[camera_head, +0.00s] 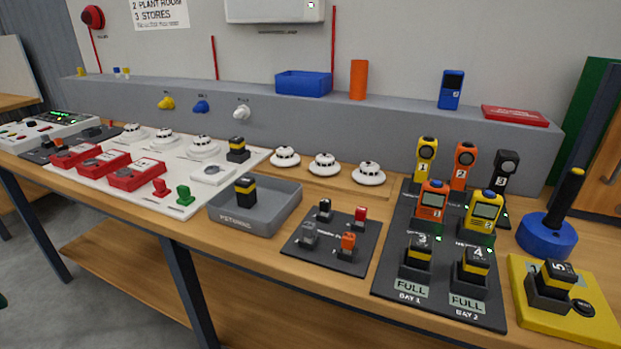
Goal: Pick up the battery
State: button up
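Several black batteries with a yellow band are in view, and I cannot tell which one the task means. One battery (246,190) stands in the grey tray (283,208). Another battery (238,149) sits in a dark holder at the back of the white board. Battery 3 (418,254) and battery 4 (475,265) stand in the bays marked FULL on the dark charging board (390,270). Battery 5 (557,277) sits in a dark socket on the yellow plate (590,325). My gripper is not in view.
Torches (426,160) and handheld meters (432,204) stand behind the bay batteries. A blue-based post (547,238) stands at right. A dark board with small coloured blocks (345,262) lies beside the tray. Red call points (135,174) and white detectors (324,164) fill the left and back.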

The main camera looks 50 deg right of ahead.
aim_at(555, 278)
jog(key=k+l+z, duration=0.85)
jog(key=l+z, duration=0.25)
